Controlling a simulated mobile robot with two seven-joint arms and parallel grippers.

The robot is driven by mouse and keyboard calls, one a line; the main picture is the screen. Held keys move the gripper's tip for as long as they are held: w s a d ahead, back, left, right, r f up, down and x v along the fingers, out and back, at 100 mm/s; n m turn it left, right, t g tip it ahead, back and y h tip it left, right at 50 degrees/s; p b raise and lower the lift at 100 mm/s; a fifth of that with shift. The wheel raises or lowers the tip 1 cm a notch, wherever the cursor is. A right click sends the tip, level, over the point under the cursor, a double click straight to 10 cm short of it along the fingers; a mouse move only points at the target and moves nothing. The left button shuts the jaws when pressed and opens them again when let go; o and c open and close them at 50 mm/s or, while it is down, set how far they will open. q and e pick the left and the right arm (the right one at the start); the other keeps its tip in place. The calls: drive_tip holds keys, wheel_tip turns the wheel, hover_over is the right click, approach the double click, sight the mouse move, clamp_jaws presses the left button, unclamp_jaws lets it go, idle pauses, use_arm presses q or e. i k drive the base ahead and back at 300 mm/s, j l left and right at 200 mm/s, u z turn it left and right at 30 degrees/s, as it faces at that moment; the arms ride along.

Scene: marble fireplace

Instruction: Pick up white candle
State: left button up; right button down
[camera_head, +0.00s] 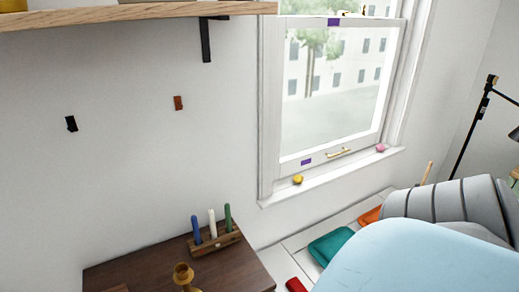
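The white candle (212,224) stands upright in a wooden block holder (216,241) between a blue candle (196,229) and a green candle (228,217). The holder sits on a dark wooden tabletop (143,268) against the wall, at the lower middle of the head view. The white candle's lower end is hidden in the holder. Neither of my grippers is in view.
A brass candlestick (183,275) stands just in front of the holder. A wooden shelf (130,13) hangs above at the left. The window sill (330,178) holds small yellow and pink objects. A light blue rounded surface (420,258) fills the lower right.

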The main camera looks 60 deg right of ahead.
sight(211, 213)
drive_tip(key=z, duration=1.35)
